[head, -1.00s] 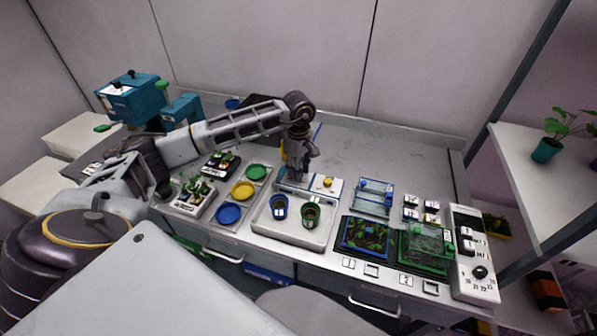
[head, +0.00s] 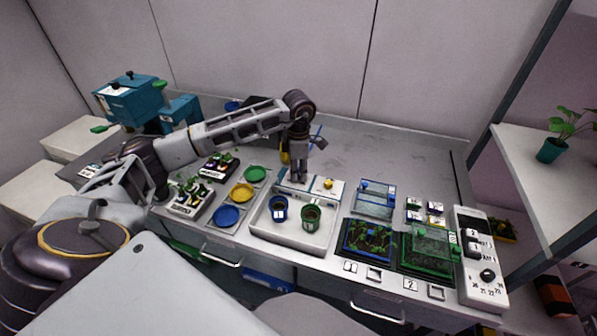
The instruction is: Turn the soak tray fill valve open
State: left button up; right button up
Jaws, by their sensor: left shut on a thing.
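The soak tray (head: 298,243) is a white shallow tray on the bench, with a blue pot (head: 278,208) and a green pot (head: 311,216) standing in it. A raised panel (head: 331,198) runs along its back edge and carries a yellow knob (head: 328,183). My left gripper (head: 298,178) points down at the left part of this panel, left of the yellow knob. It is shut on a small part there, apparently the fill valve, which the fingers hide. My right gripper is not in view.
Coloured round dishes (head: 242,192) and seedling trays lie left of the soak tray. Right of it are a blue rack (head: 374,201), two planted trays (head: 368,240) and a white control panel (head: 483,262).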

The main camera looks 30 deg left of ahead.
aim_at(299, 172)
pick_arm(q)
jog(key=o, duration=1)
jog(key=shift+o, duration=0.2)
jog(key=shift+r, duration=0.1)
notch_tip(299, 172, up, 12)
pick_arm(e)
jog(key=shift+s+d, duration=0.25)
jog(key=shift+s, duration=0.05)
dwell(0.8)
